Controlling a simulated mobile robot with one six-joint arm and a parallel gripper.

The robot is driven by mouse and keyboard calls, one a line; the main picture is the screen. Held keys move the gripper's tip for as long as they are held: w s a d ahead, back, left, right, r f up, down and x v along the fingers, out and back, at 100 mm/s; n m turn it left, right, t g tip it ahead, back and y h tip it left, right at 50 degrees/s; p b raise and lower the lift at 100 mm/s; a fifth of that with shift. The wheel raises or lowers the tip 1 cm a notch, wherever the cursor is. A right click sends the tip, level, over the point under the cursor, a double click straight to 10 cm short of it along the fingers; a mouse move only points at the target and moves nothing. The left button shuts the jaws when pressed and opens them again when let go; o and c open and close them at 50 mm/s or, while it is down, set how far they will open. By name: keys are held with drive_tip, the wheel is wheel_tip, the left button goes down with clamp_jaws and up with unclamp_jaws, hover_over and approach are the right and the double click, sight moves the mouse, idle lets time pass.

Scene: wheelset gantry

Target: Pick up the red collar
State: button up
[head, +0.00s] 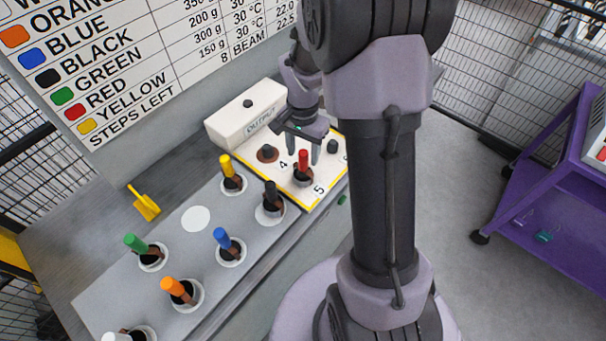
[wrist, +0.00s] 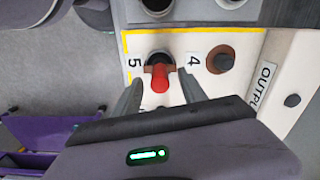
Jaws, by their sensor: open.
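The red collar (head: 303,160) stands upright at the spot marked 5 on the yellow-edged white plate (head: 327,182), on a dark and brown base. In the wrist view the red collar (wrist: 160,77) shows between my two fingertips. My gripper (head: 303,149) is open above and around its top, with one finger on each side. In the wrist view there are gaps between my gripper (wrist: 161,84) and the red piece. I cannot tell how far down the fingers reach beside it.
Spot 4 holds a dark knob (head: 267,152). The white OUTPUT box (head: 240,124) stands behind the plate. Black (head: 270,192), yellow (head: 226,166), blue (head: 221,238), green (head: 134,243) and orange (head: 173,287) pieces stand on the grey bench (head: 112,300). A purple cart (head: 560,170) is at right.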

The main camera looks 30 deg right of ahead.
drive_tip(key=shift+f, duration=0.9)
drive_tip(key=shift+r, duration=0.1)
clamp_jaws()
idle(0.5)
